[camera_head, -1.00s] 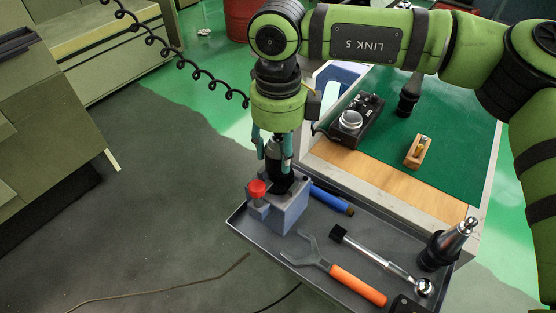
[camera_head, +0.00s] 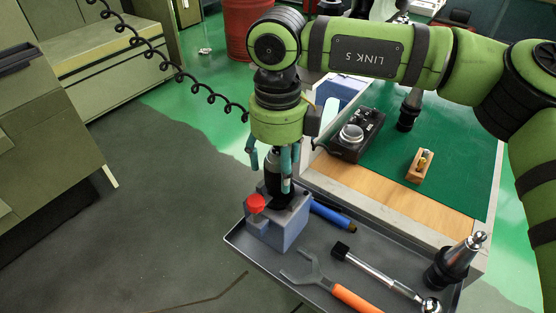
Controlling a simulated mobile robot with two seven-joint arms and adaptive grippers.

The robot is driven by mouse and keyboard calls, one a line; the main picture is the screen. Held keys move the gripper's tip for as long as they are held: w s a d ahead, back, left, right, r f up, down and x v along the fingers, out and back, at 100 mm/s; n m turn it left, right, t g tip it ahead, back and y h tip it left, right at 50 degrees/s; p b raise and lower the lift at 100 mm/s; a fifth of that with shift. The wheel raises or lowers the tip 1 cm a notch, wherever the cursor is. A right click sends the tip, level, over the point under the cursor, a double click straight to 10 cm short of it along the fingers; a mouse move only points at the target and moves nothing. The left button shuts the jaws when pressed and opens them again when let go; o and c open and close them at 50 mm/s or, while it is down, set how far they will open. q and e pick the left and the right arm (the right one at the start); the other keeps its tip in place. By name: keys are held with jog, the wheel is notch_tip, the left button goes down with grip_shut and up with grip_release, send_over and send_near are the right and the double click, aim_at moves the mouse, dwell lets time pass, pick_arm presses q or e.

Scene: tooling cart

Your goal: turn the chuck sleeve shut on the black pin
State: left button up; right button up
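The chuck (camera_head: 273,172) is a dark, upright body standing in a blue-grey block (camera_head: 283,232) with a red knob (camera_head: 256,203). The block sits at the left end of the grey tray. My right gripper (camera_head: 270,172) points down over the chuck, with its teal fingers on either side of the sleeve. The fingers are spread, and a gap shows between the left finger and the chuck. The right finger covers part of the chuck; I cannot tell whether it touches. I cannot make out the black pin. My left gripper is not in view.
The tray (camera_head: 240,246) also holds a blue-handled tool (camera_head: 332,216), an orange-handled wrench (camera_head: 352,299), a ratchet-like tool (camera_head: 370,273) and a tool holder (camera_head: 456,262). Behind it, a green-topped bench (camera_head: 455,160) carries a black control box (camera_head: 356,136) and a small wooden block (camera_head: 419,167).

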jog(key=shift+r, duration=0.1)
notch_tip(320, 180, up, 12)
jog(key=shift+f, duration=0.1)
dwell(0.5)
jog(key=shift+a, duration=0.1)
